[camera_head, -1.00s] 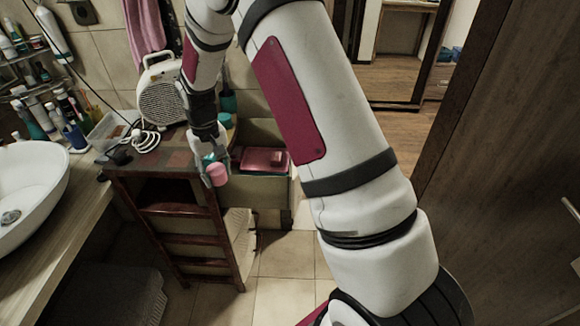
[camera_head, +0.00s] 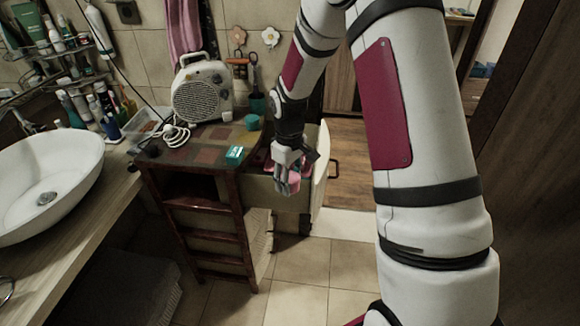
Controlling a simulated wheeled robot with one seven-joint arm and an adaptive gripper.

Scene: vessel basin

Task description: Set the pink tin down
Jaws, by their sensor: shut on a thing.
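The pink tin (camera_head: 291,187) is between the fingers of my gripper (camera_head: 287,184), which is shut on it. The fingers hide part of the tin.
On the cabinet top stand a white fan heater (camera_head: 202,92), a small teal-and-white box (camera_head: 235,153) and a teal round thing (camera_head: 252,122). Part of the top's front is bare. A white basin (camera_head: 45,180) is at the left. The tiled floor (camera_head: 295,270) is clear.

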